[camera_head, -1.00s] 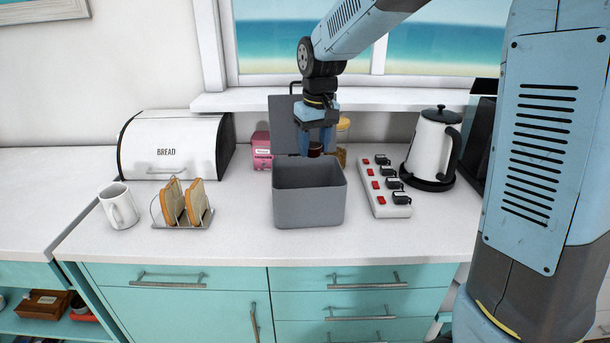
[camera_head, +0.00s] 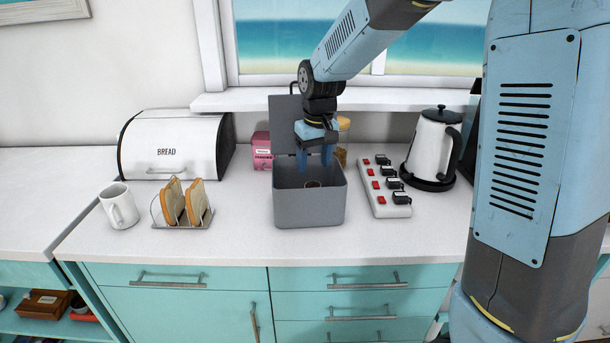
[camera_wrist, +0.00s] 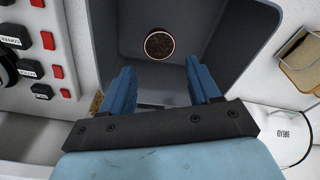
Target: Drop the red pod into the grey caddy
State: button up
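The grey caddy (camera_head: 309,208) stands on the white counter with its lid raised at the back. The red pod (camera_head: 313,184) is inside the caddy, below its rim; it also shows in the wrist view (camera_wrist: 160,43) as a round dark-brown top with a thin reddish-pale rim. I cannot tell whether it rests on the caddy floor. My gripper (camera_head: 315,163) is over the caddy's opening, pointing down. In the wrist view its two blue fingers (camera_wrist: 158,72) are apart with nothing between them, and the pod is clear of them.
A power strip (camera_head: 387,188) and a white kettle (camera_head: 431,148) stand right of the caddy. A toast rack (camera_head: 183,222), a mug (camera_head: 119,206) and a bread bin (camera_head: 170,147) are to the left. A pink tin (camera_head: 262,153) is behind. The counter's front strip is clear.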

jog(key=shift+o, duration=1.3)
jog(key=shift+r, duration=0.1)
notch_tip(320, 180, up, 14)
jog(key=s, duration=0.1)
jog(key=shift+s+d+f, duration=0.2)
jog(key=shift+d+f, duration=0.05)
jog(key=shift+d, duration=0.1)
jog(key=s+d+f+m+t, duration=0.1)
jog(key=s+d+m+t, duration=0.1)
jog(key=s+d, duration=0.6)
jog(key=s+d+f+m+t, duration=0.1)
jog(key=s+d+m+t, duration=0.1)
jog(key=s+d, duration=0.7)
jog(key=s+m, duration=0.1)
jog(key=s, duration=0.6)
jog(key=shift+d+h, duration=0.3)
jog(key=shift+f, duration=0.1)
